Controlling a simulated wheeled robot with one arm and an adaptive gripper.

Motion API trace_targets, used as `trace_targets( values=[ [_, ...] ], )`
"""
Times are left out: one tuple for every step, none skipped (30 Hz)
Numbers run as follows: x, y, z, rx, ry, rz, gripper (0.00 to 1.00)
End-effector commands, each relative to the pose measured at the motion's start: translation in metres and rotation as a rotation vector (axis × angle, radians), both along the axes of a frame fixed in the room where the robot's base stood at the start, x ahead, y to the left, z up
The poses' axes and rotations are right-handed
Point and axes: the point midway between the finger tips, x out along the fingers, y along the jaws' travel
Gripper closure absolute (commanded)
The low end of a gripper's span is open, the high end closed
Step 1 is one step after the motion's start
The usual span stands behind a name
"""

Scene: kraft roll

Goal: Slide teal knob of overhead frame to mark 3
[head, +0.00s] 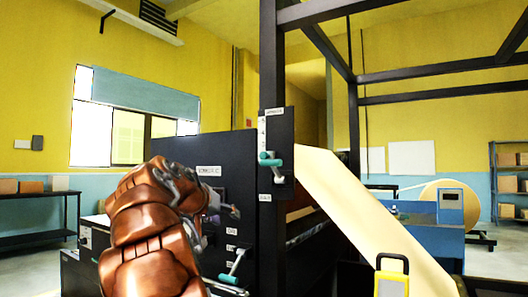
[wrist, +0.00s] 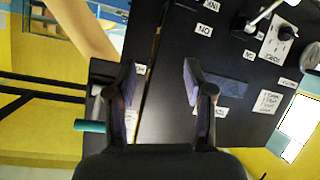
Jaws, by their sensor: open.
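The teal knob (head: 270,161) sticks out from a black plate with a white number scale (head: 262,135) on the dark upright post of the overhead frame (head: 272,60). It sits at the lower part of the scale; the exact mark is too small to read. My gripper (head: 232,210) is open and empty, left of and below the knob, in front of the black cabinet. In the wrist view my open fingers (wrist: 157,80) face a dark panel, with nothing between them. A teal cylinder (wrist: 90,126), apparently the knob, lies outside the left finger.
A black cabinet (head: 225,185) with labels stands behind my gripper. A lower lever with a teal grip (head: 230,280) juts out below. A kraft paper sheet (head: 370,210) slopes down to the right. A yellow-framed device (head: 391,275) stands at the front.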

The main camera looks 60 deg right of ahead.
Motion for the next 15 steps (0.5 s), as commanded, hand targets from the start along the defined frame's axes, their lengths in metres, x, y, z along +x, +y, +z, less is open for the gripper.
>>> trace_targets(
  values=[
    [0.001, -0.014, 0.021, -0.040, -0.031, -0.025, 0.48],
    [0.001, -0.019, 0.033, -0.066, -0.052, -0.038, 0.48],
    [0.001, -0.027, 0.046, -0.096, -0.076, -0.054, 0.48],
    [0.002, -0.033, 0.057, -0.121, -0.097, -0.066, 0.48],
    [0.001, -0.039, 0.067, -0.143, -0.115, -0.078, 0.48],
    [0.000, -0.046, 0.081, -0.174, -0.143, -0.094, 0.48],
    [-0.001, -0.050, 0.092, -0.199, -0.166, -0.103, 0.48],
    [-0.003, -0.055, 0.101, -0.219, -0.184, -0.114, 0.48],
    [-0.004, -0.061, 0.112, -0.247, -0.210, -0.127, 0.48],
    [-0.006, -0.065, 0.121, -0.268, -0.229, -0.135, 0.48],
    [-0.007, -0.068, 0.128, -0.287, -0.247, -0.143, 0.48],
    [-0.010, -0.071, 0.137, -0.309, -0.268, -0.152, 0.48],
    [-0.012, -0.073, 0.144, -0.324, -0.285, -0.157, 0.48],
    [-0.013, -0.075, 0.148, -0.336, -0.298, -0.163, 0.48],
    [-0.015, -0.078, 0.153, -0.349, -0.311, -0.169, 0.48]
  ],
)
